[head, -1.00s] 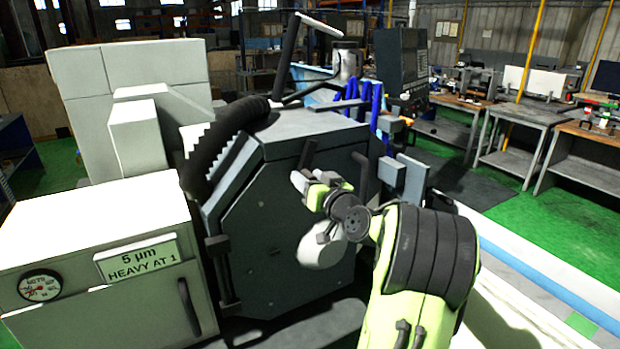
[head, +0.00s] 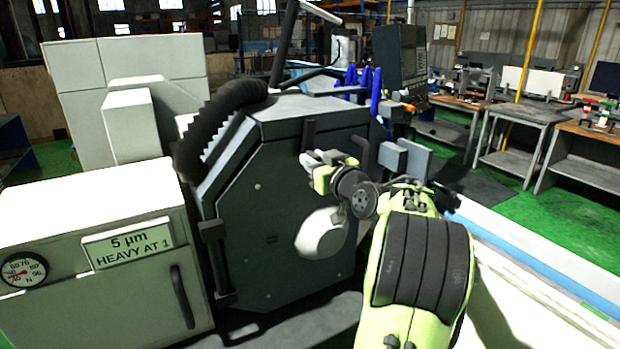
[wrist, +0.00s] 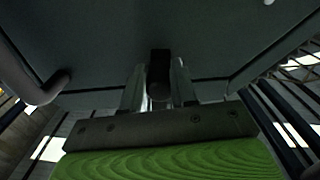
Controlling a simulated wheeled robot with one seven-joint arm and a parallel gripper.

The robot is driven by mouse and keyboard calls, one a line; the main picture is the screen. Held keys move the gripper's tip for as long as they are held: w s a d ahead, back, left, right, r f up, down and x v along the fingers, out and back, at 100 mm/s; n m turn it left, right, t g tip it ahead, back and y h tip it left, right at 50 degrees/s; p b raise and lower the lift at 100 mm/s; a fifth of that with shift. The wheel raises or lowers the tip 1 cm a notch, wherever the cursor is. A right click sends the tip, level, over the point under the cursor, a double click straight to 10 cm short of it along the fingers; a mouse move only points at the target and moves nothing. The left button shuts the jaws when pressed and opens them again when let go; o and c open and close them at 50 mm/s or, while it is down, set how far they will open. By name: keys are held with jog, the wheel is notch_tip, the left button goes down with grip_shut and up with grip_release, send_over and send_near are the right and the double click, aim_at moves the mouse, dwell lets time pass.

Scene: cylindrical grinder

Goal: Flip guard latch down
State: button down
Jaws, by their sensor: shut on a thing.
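The guard (head: 265,205) is a large dark grey panelled housing on the grinder, in the middle of the head view. A short dark upright bar (head: 308,132), which looks like the guard latch, stands at its upper right. My gripper (head: 314,158) is right at the lower end of this bar. In the wrist view, the dark latch piece (wrist: 159,66) sits between the two pale fingers of my gripper (wrist: 158,88), which is shut on it. The fingers hide part of the piece, so its exact tilt cannot be told.
A second dark bar (head: 360,150) stands just right of my gripper. A pale cabinet (head: 85,230) with a gauge stands at the left. Workbenches (head: 530,125) stand at the right.

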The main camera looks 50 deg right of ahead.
jog(key=shift+s+d+f+n+b, duration=0.15)
jog(key=shift+d+f+n+b, duration=0.15)
jog(key=shift+n+b, duration=0.4)
jog(key=shift+d+r, duration=0.15)
jog(key=shift+r, duration=0.1)
jog(key=c, duration=0.9)
grip_release()
jog(key=b+v, duration=0.3)
jog(key=v, duration=1.2)
jog(key=shift+s+b, duration=0.35)
jog(key=shift+s, duration=0.05)
